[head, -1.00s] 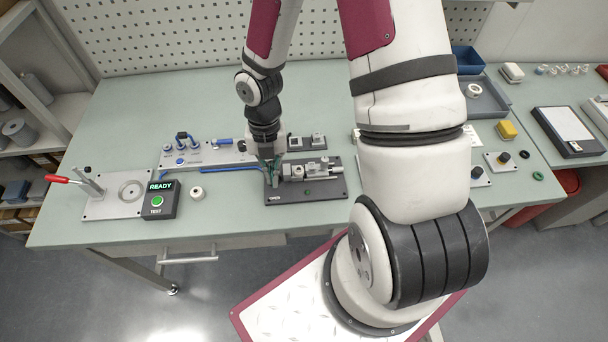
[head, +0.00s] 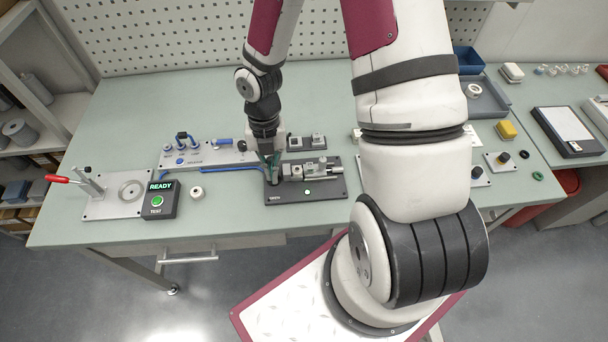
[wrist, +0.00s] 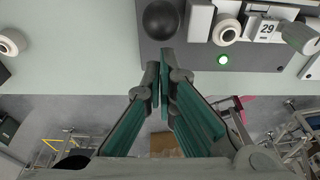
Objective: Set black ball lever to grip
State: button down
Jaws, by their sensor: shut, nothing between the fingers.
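The black ball (wrist: 161,19) of the lever shows in the wrist view, at the left end of a dark fixture plate (head: 330,192). My gripper (wrist: 162,75) is shut and empty, its green-padded fingertips pointing at the ball with a small gap seen between them in the picture. In the head view my gripper (head: 271,168) is over the plate's left end and largely hides the lever. The label by the lever is too small to read surely.
A silver clamp (head: 310,171) stands on the plate right of the lever. To the left are a panel with blue fittings (head: 200,153), a white ring (head: 197,193), a READY test box (head: 161,200) and a red-handled press (head: 90,186). The table front is clear.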

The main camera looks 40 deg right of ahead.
jog(key=shift+s+a+p, duration=0.4)
jog(key=shift+s+a, duration=0.05)
jog(key=shift+s, duration=0.4)
notch_tip(320, 180, up, 7)
jog(key=p, duration=0.3)
dwell(0.4)
jog(key=d+r+m+t+h+b, duration=0.2)
jog(key=d+r+m+t+h, duration=0.1)
jog(key=r+m, duration=1.25)
jog(key=s+a+r+m+t+y+b, duration=0.2)
jog(key=s+r+m, duration=0.6)
jog(key=r+m, duration=0.4)
jog(key=m+t+b, duration=0.1)
jog(key=m+t, duration=0.1)
jog(key=shift+s+a+r+t, duration=0.15)
jog(key=shift+s+a+t, duration=0.1)
jog(key=shift+s+t, duration=0.05)
